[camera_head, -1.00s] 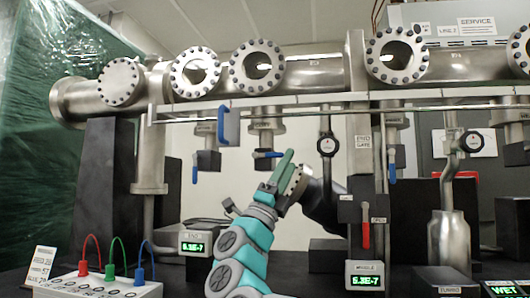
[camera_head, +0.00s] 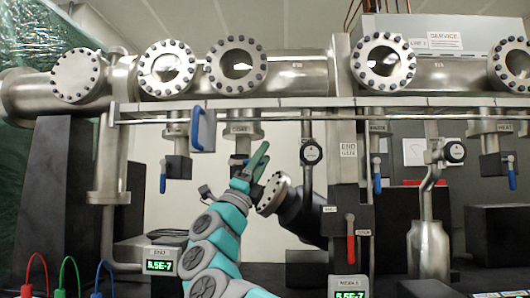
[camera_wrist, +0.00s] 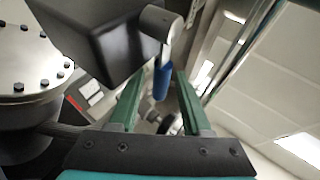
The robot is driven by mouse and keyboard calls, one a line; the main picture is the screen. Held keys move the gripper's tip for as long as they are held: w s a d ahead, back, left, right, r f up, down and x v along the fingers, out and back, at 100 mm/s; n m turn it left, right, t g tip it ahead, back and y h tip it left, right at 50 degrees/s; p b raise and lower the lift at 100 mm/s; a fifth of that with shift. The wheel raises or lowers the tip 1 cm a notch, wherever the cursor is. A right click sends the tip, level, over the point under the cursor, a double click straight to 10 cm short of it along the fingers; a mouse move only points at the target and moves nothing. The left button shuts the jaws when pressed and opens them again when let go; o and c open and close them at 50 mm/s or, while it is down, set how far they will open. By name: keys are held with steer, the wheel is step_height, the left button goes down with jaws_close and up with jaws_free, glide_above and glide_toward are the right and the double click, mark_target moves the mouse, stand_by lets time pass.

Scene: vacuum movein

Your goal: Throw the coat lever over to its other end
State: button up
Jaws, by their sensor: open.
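The coat valve, labelled COAT (camera_head: 240,129), hangs under the steel chamber pipe, left of centre in the head view. My gripper (camera_head: 262,155) is raised just below it, and its green fingers cover most of the valve's lever there. In the wrist view my gripper (camera_wrist: 156,88) is open, one green finger on each side. The lever's blue handle (camera_wrist: 162,78) shows between the fingertips, joined to a grey pivot (camera_wrist: 158,22) on a dark valve box (camera_wrist: 100,35). I see no clear contact, and cannot tell how deep the handle sits between the fingers.
Other blue-handled levers hang at the left (camera_head: 163,183), centre right (camera_head: 377,184) and far right (camera_head: 512,180). A red lever (camera_head: 350,240) is right of my arm. A blue bracket-shaped handle (camera_head: 197,130) sits on the rail. A flanged dark fitting (camera_head: 272,193) is close beside my gripper.

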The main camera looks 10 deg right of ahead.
steer(key=shift+x, duration=0.8)
steer(key=shift+c, duration=0.2)
jaws_close()
stand_by(0.7)
